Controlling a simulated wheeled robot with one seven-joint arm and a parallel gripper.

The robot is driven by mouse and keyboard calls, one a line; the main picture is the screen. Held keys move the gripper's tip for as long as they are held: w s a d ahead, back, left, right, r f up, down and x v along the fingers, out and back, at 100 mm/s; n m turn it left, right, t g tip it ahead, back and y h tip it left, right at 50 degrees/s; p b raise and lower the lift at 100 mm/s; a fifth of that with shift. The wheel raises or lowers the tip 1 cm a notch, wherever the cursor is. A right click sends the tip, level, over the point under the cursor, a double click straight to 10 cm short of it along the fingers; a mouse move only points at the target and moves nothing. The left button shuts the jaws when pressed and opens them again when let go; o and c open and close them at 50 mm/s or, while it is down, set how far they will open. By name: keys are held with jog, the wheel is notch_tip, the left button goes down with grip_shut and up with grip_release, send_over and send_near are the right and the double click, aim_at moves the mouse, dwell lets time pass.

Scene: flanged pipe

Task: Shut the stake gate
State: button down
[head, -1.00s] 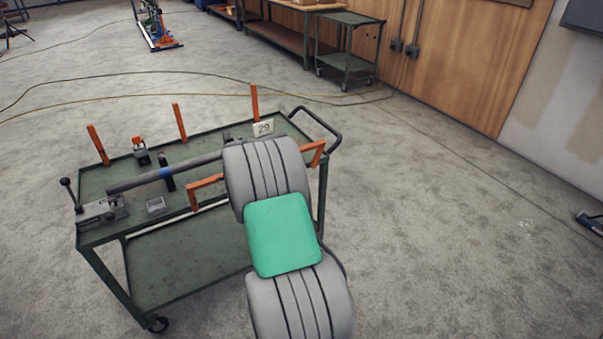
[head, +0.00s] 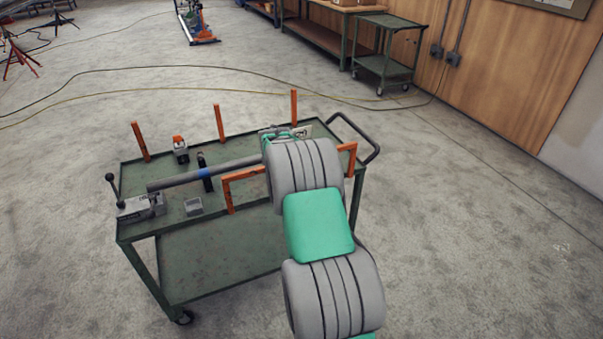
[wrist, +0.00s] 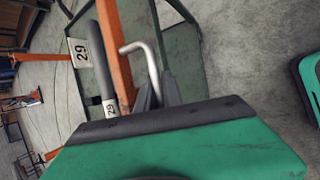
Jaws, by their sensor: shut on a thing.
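An orange stake gate frame (head: 242,174) stands along the near side of the green cart; my arm hides its middle in the head view. My gripper (wrist: 157,94) is shut on a grey bent metal rod (wrist: 141,48), which rises from between its dark fingertips in the wrist view. An orange bar (wrist: 114,50) runs close beside the rod; I cannot tell whether it is part of the gate. In the head view my gripper is mostly hidden behind my wrist, near the cart's back right corner.
The green cart (head: 210,275) also carries a grey pipe (head: 205,176), a lever clamp (head: 138,207) and several upright orange stakes (head: 220,123). A cable crosses the floor behind. Floor right of the cart is clear.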

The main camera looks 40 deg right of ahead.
jog(key=shift+s+a+f, duration=0.1)
jog(key=shift+f, duration=0.05)
jog(key=c, duration=1.5)
grip_release()
jog(key=v, duration=0.7)
jog(key=shift+a+r+b, duration=0.15)
jog(key=shift+r+b, duration=0.15)
jog(key=shift+r, duration=0.1)
